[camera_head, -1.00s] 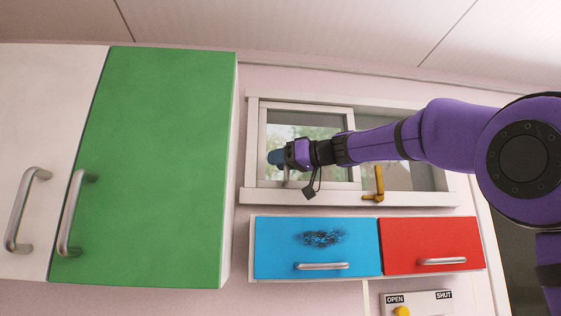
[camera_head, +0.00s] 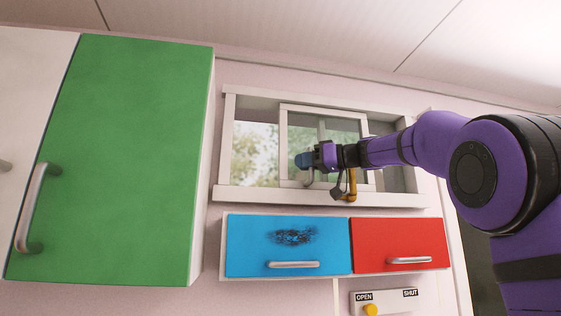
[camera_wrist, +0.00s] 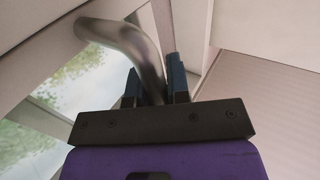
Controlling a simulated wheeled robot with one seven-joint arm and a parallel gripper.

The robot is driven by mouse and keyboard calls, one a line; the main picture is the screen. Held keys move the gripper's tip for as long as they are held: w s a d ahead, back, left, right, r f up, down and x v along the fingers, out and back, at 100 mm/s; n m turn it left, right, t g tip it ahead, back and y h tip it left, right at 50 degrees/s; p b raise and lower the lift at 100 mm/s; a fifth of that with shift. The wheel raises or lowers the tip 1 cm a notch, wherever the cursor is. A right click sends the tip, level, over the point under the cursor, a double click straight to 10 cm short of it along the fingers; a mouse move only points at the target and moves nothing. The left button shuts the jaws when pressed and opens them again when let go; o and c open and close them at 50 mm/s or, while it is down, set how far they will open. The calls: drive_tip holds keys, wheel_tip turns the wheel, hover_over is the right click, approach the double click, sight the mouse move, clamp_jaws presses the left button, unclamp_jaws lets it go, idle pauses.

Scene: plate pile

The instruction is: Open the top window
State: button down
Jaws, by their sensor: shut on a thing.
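The top window (camera_head: 222,150) has a white frame in the wall, above a blue and a red cabinet door. Its sliding pane (camera_head: 284,140) stands away from the left side of the frame, and a gap with trees outside shows on the left. My gripper (camera_head: 303,161) is at the pane's lower left. In the wrist view my gripper's dark fingers (camera_wrist: 156,85) are shut on the metal window handle (camera_wrist: 125,38). The handle (camera_head: 309,180) is partly hidden by my gripper in the head view. A yellow latch (camera_head: 352,186) is at the sill, partly behind my arm.
A large green cabinet door (camera_head: 120,160) is at the left. The blue door (camera_head: 288,258) and red door (camera_head: 400,240) sit below the sill. A panel marked OPEN and SHUT (camera_head: 388,300) with a yellow knob (camera_head: 370,310) is lower down.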

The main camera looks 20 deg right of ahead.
drive_tip(key=shift+s+d, duration=0.1)
drive_tip(key=shift+d, duration=0.45)
drive_tip(key=c, duration=1.1)
unclamp_jaws()
drive_tip(key=v, duration=1)
drive_tip(key=shift+s+d, duration=0.25)
